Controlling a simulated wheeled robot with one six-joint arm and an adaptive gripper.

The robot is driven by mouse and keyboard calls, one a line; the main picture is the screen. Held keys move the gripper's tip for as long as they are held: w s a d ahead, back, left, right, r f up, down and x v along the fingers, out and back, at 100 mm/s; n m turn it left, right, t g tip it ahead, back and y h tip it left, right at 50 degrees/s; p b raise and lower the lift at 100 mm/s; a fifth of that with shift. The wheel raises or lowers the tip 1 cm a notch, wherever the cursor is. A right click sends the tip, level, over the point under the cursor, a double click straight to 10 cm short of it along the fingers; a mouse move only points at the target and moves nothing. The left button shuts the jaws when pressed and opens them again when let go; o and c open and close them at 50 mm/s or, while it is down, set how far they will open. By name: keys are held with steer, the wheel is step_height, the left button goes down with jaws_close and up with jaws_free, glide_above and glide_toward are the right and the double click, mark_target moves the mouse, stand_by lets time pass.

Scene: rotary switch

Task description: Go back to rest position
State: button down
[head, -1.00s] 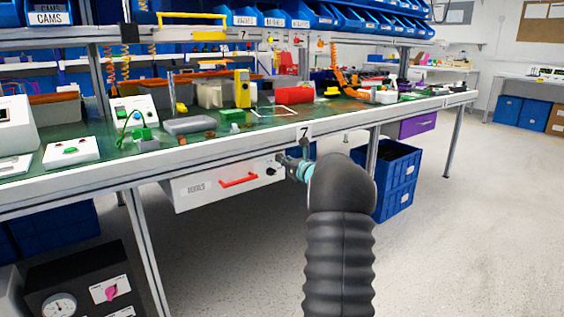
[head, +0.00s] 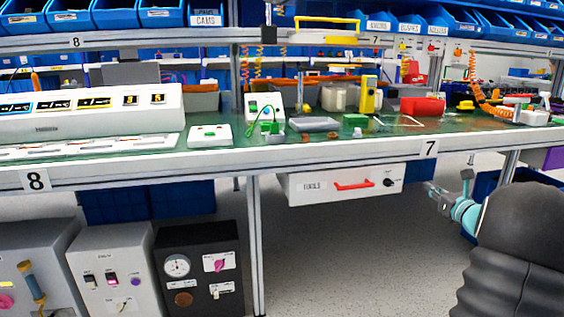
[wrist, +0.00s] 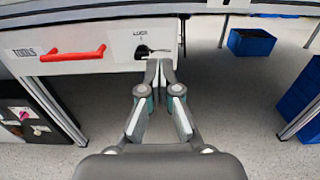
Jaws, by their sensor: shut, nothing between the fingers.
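My gripper (head: 430,188) is on the right of the head view, beside the right end of the white tools drawer (head: 305,186). In the wrist view my gripper (wrist: 159,64) points forward with its fingers together and nothing visible between them. The drawer's black knob (wrist: 143,51) is just beyond the fingertips, slightly left. I cannot tell whether they touch it; in the head view the fingertips appear to the right of the knob (head: 389,182).
The workbench edge (head: 335,157) runs above the drawer. A black box (head: 171,234) with a gauge and pink rotary knob (head: 218,264) stands below left, next to grey boxes. A blue crate (wrist: 251,42) is on the floor. Open floor (head: 350,260) lies below the drawer.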

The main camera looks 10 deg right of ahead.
steer(key=s+a+f+n+g+y, duration=0.35)
steer(key=a+f+n, duration=0.3)
steer(key=f, duration=0.25)
steer(key=s+a+f+n+g+y+p, duration=0.1)
steer(key=s+a+n+g, duration=0.35)
steer(key=a, duration=0.25)
steer(key=s+a+f+n+g, duration=0.1)
steer(key=s+a+n+g, duration=0.25)
steer(key=a+n, duration=0.35)
steer(key=s+a+r+n+h+p, duration=0.2)
steer(key=s+a+r+n, duration=0.3)
steer(key=s+a+n, duration=0.4)
steer(key=s+a+r+n+h+p, duration=0.2)
steer(key=s+a+r+n, duration=0.4)
steer(key=s+a, duration=0.6)
steer(key=a+n+g+p, duration=0.1)
steer(key=n, duration=0.1)
steer(key=shift+a+n, duration=0.4)
